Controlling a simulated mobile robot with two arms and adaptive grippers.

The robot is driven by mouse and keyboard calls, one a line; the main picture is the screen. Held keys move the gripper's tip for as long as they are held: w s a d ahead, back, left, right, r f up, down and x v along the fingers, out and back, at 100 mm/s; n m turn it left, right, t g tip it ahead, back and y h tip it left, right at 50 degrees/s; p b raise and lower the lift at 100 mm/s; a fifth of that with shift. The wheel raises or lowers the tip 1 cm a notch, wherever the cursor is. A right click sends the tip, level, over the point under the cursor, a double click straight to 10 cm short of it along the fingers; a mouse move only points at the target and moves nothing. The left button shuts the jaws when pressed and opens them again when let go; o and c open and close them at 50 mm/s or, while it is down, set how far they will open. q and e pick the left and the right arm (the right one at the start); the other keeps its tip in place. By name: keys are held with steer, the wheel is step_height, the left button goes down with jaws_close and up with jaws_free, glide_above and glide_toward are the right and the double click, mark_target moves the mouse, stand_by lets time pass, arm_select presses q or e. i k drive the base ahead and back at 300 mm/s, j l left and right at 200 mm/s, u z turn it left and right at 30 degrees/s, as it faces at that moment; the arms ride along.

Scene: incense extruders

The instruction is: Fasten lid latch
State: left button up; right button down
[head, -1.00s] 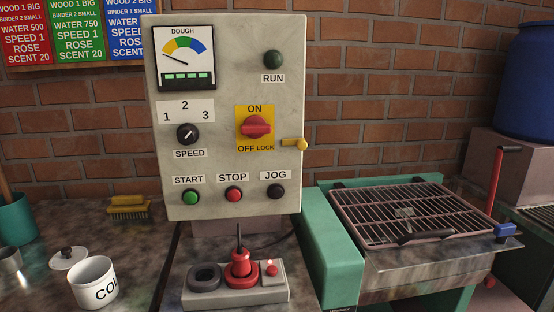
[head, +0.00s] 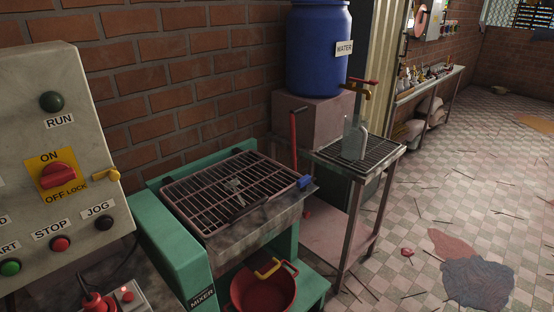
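The mixer (head: 170,240) is a green machine left of the middle in the head view. Its lid is a barred grid (head: 225,180) that lies down over the trough. A blue latch-like piece (head: 305,181) sits at the lid's right front corner. A red lever (head: 294,140) stands upright at the trough's right end. Neither of my grippers is in view.
The control panel (head: 50,120) stands at the left, its red switch (head: 58,175) on a yellow plate. A red pot (head: 262,291) sits below the trough. A metal rack table (head: 365,162) and a blue water barrel (head: 318,50) stand to the right. The tiled floor at right has stains and scattered sticks.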

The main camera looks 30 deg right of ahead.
mark_target(302, 182)
steer(key=z, duration=1.25)
